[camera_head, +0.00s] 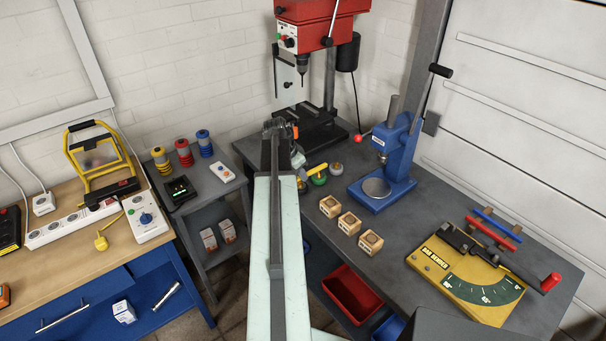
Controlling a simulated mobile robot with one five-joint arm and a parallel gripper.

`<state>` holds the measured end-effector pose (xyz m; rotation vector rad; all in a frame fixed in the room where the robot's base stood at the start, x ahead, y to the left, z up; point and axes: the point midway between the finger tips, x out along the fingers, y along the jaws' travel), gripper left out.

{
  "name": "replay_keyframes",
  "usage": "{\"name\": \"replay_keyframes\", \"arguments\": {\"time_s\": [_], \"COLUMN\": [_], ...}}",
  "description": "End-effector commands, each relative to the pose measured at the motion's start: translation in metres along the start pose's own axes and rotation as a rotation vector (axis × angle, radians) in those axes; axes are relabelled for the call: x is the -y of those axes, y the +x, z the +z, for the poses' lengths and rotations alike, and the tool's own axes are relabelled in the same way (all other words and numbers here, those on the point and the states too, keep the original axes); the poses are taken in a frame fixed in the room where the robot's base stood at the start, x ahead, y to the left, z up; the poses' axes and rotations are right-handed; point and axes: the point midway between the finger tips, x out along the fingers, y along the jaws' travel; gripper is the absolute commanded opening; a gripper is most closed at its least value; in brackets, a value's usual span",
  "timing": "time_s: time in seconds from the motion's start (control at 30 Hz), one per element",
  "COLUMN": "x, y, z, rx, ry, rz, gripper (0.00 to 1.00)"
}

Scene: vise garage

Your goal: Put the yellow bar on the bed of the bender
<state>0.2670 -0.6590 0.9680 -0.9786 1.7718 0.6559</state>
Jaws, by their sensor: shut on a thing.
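The yellow bar (317,170) shows as a short piece just right of my gripper, above the dark bench. My gripper (301,162) is shut on it; my own arm hides part of the grip and the rest of the bar. The bar bender (438,274) stands at the right front of the bench. It has a yellow base, a dark green angle scale and a lever with a red handle. My gripper is well to the left of and behind the bender.
A red bar (493,232) and a blue bar (497,222) lie on a rack behind the bender. Several wooden blocks (349,223), a blue press (388,172) and a red drill press (312,28) occupy the bench (400,235). Round knobs (319,179) stand near my gripper.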

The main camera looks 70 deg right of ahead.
Motion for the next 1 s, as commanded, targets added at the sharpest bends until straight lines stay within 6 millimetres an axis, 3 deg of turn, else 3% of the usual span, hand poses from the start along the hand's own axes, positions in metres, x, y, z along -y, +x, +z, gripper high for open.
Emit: {"name": "replay_keyframes", "arguments": {"time_s": [0.4, 0.43, 0.5, 0.83, 1.0], "x": [-0.002, -0.002, -0.002, -0.002, -0.003], "y": [0.011, 0.011, 0.011, 0.011, -0.001], "z": [0.001, 0.001, 0.001, 0.000, -0.005], "rx": [0.000, 0.000, 0.000, 0.000, 0.000], "ry": [0.004, 0.005, 0.005, 0.006, 0.006], "rz": [0.002, 0.002, 0.002, 0.002, 0.003], "gripper": [0.00, 0.15, 0.34, 0.34, 0.34]}}
